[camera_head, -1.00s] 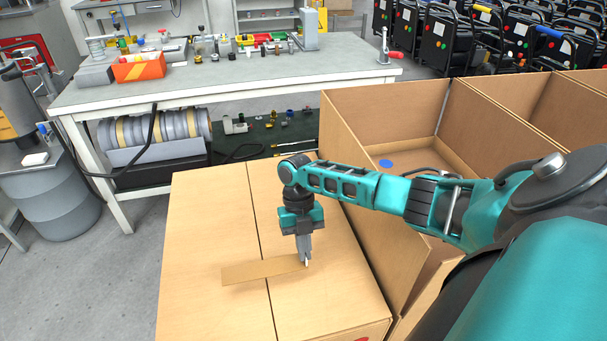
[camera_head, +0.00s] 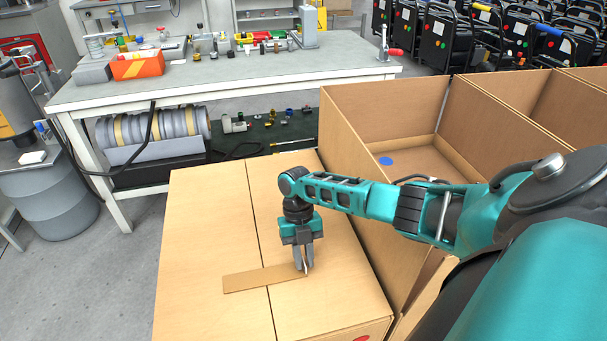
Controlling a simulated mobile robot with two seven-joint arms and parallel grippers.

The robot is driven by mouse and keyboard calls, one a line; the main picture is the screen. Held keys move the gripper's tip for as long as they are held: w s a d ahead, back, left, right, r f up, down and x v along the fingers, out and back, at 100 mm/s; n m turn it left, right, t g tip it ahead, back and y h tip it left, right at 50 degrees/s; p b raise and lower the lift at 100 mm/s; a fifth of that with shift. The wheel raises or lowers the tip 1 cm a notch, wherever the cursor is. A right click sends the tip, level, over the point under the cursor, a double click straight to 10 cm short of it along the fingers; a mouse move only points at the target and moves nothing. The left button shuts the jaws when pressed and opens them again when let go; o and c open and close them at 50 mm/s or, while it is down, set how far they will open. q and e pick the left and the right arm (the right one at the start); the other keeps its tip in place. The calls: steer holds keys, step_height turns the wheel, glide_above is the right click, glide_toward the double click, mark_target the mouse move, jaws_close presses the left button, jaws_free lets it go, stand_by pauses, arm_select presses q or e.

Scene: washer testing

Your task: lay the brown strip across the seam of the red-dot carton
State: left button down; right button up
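The brown strip (camera_head: 262,278) lies across the dark seam (camera_head: 260,235) on top of the closed carton. It reaches from the left flap onto the right flap and looks flat. The carton (camera_head: 205,235) has a red dot (camera_head: 362,338) on its near side, cut off by the bottom edge of the view. My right gripper (camera_head: 304,270) points down at the strip's right end. Its two fingers show slightly apart, one on each side of that end. My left gripper is out of view.
A workbench (camera_head: 230,82) with tools stands behind, and a grey barrel (camera_head: 48,195) stands at left.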

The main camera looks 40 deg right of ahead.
steer(key=shift+o, duration=0.6)
steer(key=shift+r, duration=0.1)
